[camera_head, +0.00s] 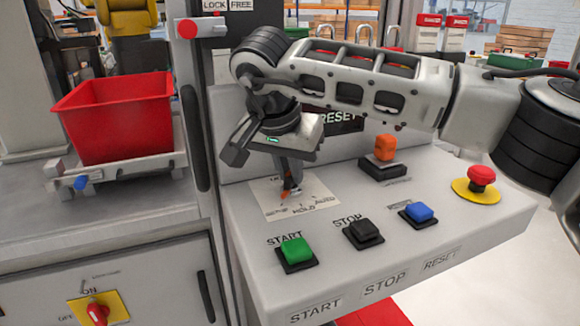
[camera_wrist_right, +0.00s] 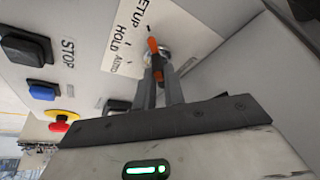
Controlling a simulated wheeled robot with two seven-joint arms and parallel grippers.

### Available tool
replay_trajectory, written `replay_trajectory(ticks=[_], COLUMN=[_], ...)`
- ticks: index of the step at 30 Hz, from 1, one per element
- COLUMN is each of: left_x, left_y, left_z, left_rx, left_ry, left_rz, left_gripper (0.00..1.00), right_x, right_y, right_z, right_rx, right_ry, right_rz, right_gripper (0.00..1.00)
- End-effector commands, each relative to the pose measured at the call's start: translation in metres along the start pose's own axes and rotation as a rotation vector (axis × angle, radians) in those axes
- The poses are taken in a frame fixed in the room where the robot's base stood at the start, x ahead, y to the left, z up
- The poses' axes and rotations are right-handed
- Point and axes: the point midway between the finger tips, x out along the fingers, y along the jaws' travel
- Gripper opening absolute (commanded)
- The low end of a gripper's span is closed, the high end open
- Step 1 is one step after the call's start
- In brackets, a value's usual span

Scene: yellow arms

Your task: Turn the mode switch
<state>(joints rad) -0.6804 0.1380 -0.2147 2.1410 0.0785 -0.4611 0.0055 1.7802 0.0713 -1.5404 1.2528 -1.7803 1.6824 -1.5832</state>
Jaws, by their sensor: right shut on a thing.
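The mode switch (camera_head: 291,192) is a small knob with an orange pointer on a white plate (camera_head: 315,203) lettered SETUP, HOLD and AUTO. My right gripper (camera_head: 287,182) reaches down from above, its fingers shut around the knob. In the right wrist view the two fingers (camera_wrist_right: 161,88) close on the switch (camera_wrist_right: 154,48), with its orange end and part of its round metal base showing past the tips. The pointer leans toward the SETUP side, but its exact setting is hard to tell. My left gripper is not in view.
Green START (camera_head: 295,251), black STOP (camera_head: 364,233) and blue (camera_head: 419,213) buttons line the panel's front. An orange button (camera_head: 384,149) and a red emergency stop (camera_head: 481,177) sit to the right. A red bin (camera_head: 115,118) stands left, beyond a dark upright post.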

Motion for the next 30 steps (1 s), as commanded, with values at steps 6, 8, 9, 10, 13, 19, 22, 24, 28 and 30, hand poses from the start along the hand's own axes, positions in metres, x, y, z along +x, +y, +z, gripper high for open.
replay_trajectory(ticks=[6, 8, 9, 10, 13, 19, 22, 24, 28, 30], left_x=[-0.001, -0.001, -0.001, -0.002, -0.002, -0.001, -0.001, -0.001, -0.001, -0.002], left_y=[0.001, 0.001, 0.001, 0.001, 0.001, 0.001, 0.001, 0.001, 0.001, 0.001], left_z=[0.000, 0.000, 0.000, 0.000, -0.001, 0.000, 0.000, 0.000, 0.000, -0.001], left_rx=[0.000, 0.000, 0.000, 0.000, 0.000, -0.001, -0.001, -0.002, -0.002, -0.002], left_ry=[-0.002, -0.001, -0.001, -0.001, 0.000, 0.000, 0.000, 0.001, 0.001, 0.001], left_rz=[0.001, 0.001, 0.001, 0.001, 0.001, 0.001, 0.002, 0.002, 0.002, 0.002], left_gripper=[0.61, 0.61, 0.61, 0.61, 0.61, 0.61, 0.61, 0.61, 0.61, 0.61], right_x=[-0.001, -0.001, -0.001, -0.001, -0.001, -0.010, -0.026, -0.042, -0.075, -0.093], right_y=[0.000, 0.000, 0.000, 0.000, 0.000, 0.000, 0.000, -0.001, -0.001, 0.000], right_z=[-0.001, -0.001, -0.001, -0.001, -0.001, -0.001, -0.001, -0.001, -0.001, -0.001], right_rx=[0.004, 0.003, 0.003, 0.003, 0.002, 0.001, 0.001, 0.002, 0.003, 0.003], right_ry=[0.002, 0.002, 0.002, 0.001, 0.001, 0.003, 0.004, 0.005, 0.006, 0.006], right_rz=[-0.001, -0.001, -0.001, -0.001, -0.001, -0.003, -0.003, -0.004, -0.005, -0.003], right_gripper=[0.30, 0.33, 0.33, 0.33, 0.33, 0.33, 0.33, 0.33, 0.33, 0.33])
